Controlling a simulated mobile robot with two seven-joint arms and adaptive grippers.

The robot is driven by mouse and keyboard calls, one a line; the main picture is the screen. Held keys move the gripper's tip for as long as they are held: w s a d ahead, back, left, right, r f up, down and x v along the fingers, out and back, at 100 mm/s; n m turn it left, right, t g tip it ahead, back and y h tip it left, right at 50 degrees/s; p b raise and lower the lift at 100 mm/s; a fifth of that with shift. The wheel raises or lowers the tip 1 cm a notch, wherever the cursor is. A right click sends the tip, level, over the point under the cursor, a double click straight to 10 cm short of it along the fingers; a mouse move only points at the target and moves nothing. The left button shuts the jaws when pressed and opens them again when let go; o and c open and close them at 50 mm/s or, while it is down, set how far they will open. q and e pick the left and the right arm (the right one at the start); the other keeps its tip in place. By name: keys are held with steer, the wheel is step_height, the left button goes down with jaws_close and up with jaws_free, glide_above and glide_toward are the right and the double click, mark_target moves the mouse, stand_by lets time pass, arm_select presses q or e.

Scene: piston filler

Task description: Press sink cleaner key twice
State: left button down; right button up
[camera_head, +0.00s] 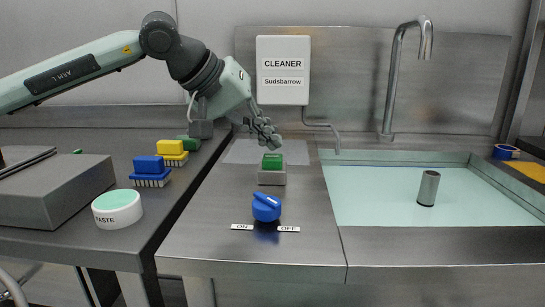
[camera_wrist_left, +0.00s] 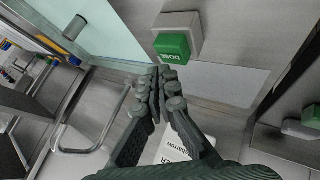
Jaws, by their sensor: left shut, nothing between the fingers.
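The sink cleaner key is a green block (camera_head: 272,161) on a light grey base (camera_head: 272,177), on the steel counter left of the sink. In the left wrist view the green key (camera_wrist_left: 172,46) carries lettering that seems to read DOSE. My left gripper (camera_head: 274,141) is shut and empty. Its fingertips appear just behind and above the key in the head view, with a small visible gap. In the left wrist view the closed fingers (camera_wrist_left: 160,76) point toward the key and appear apart from it. The white CLEANER box (camera_head: 283,70) hangs on the wall behind. My right gripper is not in view.
A blue knob (camera_head: 266,207) with ON and OFF labels stands in front of the key. The water-filled sink (camera_head: 375,205) holds a dark cylinder (camera_head: 428,188), with a tall tap (camera_head: 391,85) behind. Brushes (camera_head: 150,171) and a paste tub (camera_head: 117,208) stand on the left counter.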

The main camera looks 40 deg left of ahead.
mark_target(268, 157)
arm_select(q)
steer(key=shift+f, duration=0.35)
steer(key=shift+f+b, duration=0.9)
steer(key=shift+b, duration=0.1)
stand_by(0.6)
steer(key=shift+r, duration=0.15)
steer(key=shift+r+p, duration=1.05)
steer(key=shift+r, duration=0.1)
step_height(268, 157, up, 5)
steer(key=p, duration=0.4)
stand_by(0.7)
